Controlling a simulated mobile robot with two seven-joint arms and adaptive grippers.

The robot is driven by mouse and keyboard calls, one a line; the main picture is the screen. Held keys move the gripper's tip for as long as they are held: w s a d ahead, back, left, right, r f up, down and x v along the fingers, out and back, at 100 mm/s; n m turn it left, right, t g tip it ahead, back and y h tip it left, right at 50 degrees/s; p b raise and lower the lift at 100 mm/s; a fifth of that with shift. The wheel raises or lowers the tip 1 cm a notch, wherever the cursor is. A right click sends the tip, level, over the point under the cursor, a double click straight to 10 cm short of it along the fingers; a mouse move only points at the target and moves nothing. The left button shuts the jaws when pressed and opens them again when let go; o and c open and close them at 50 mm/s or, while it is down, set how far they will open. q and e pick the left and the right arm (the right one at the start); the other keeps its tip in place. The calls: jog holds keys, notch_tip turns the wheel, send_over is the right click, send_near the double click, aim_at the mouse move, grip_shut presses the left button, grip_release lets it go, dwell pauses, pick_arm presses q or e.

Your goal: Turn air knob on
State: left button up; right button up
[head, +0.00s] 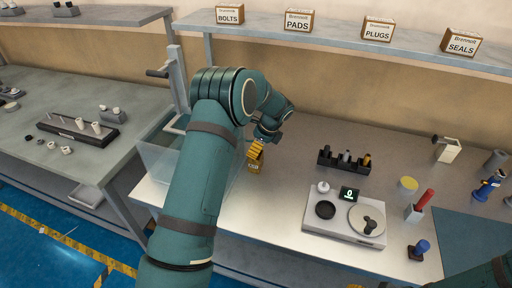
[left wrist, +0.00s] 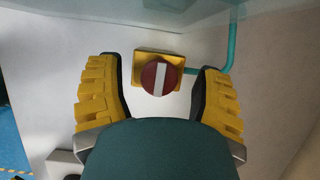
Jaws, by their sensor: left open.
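The air knob (left wrist: 158,77) is a round red dial with a white bar, mounted on a yellow box (left wrist: 146,56). In the left wrist view its bar stands nearly upright. My left gripper (left wrist: 160,92) is open, its yellow fingers apart on either side of the knob with visible gaps. In the head view my left gripper (head: 258,147) is over the bench beside the clear panel, and my arm hides much of that area. The knob's red face does not show there. My right gripper is out of view.
A teal hose (left wrist: 232,45) runs from the yellow box. A clear panel (head: 160,160) stands left of my gripper. To the right are a dark rack (head: 343,163), a scale-like unit (head: 345,225) and a red-handled tool (head: 424,199). A shelf (head: 350,39) with labelled boxes runs above.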

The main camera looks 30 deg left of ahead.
pick_arm(q)
grip_shut()
jog(key=shift+n, duration=0.3)
dwell(0.3)
jog(key=n+g+p, duration=0.1)
jog(key=n, duration=0.1)
jog(key=shift+n, duration=0.4)
jog(key=n+g, duration=0.1)
jog(key=n, duration=0.1)
jog(key=n+h, duration=0.1)
jog(key=n, duration=0.1)
jog(key=shift+f+n+g+h+p, duration=0.1)
jog(key=shift+n+g+h+p, duration=0.2)
jog(key=shift+g+p, duration=0.1)
jog(key=n, duration=0.2)
jog(key=n+h, duration=0.1)
jog(key=n, duration=0.1)
jog(key=shift+f+g+h, duration=0.1)
jog(key=shift+g+h, duration=0.2)
jog(key=n+h, duration=0.2)
jog(key=n, duration=0.3)
jog(key=shift+s+n, duration=0.1)
jog(key=shift+n, duration=0.3)
